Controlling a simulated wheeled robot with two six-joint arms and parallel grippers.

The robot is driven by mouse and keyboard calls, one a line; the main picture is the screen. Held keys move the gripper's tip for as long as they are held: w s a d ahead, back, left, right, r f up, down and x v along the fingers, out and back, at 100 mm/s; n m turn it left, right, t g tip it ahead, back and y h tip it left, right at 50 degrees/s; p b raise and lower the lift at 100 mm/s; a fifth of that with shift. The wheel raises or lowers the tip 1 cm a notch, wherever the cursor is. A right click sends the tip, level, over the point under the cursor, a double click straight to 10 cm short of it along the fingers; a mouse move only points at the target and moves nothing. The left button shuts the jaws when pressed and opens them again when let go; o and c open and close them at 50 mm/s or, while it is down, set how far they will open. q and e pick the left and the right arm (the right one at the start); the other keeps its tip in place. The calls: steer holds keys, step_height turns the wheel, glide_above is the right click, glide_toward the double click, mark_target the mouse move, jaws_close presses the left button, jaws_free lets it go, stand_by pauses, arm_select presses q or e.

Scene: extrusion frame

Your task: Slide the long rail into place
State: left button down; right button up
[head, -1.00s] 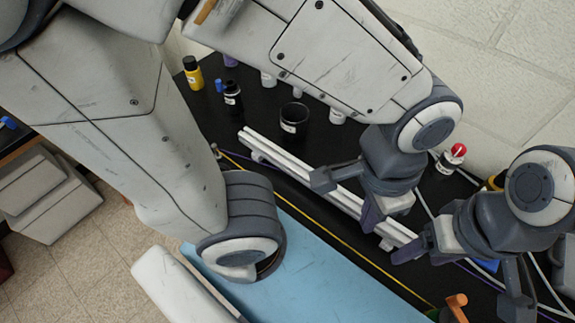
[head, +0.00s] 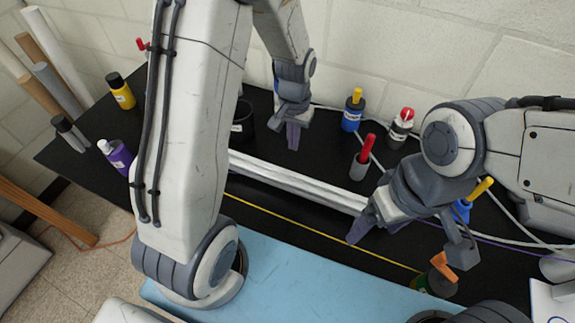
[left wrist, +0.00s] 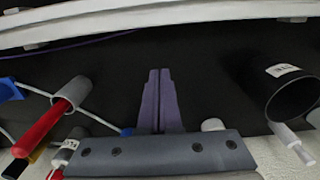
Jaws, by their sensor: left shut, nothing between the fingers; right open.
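The long white rail (head: 290,180) runs slantwise along the black bench top, partly hidden by my left arm in the head view. It crosses the top of the left wrist view (left wrist: 160,22). My left gripper (head: 293,138) is shut and empty, pointing down behind the rail and apart from it. Its closed purple fingers also show in the left wrist view (left wrist: 158,92). My right gripper (head: 410,243) is open at the rail's right end, one finger in front of it. I cannot tell whether it touches the rail.
A black cup (head: 243,122) and a grey holder with a red-handled tool (head: 361,160) stand behind the rail. A light blue mat (head: 300,275) lies in front. Cables cross the right side.

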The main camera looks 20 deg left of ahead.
mark_target(281, 181)
arm_select(q)
step_height(281, 181, down, 6)
steer(key=shift+s+r, duration=0.1)
steer(key=s+p, duration=0.1)
steer(key=s, duration=0.2)
steer(key=shift+p, duration=0.35)
steer(key=shift+s+f, duration=0.2)
steer(key=shift+s, duration=0.2)
steer(key=shift+s, duration=0.1)
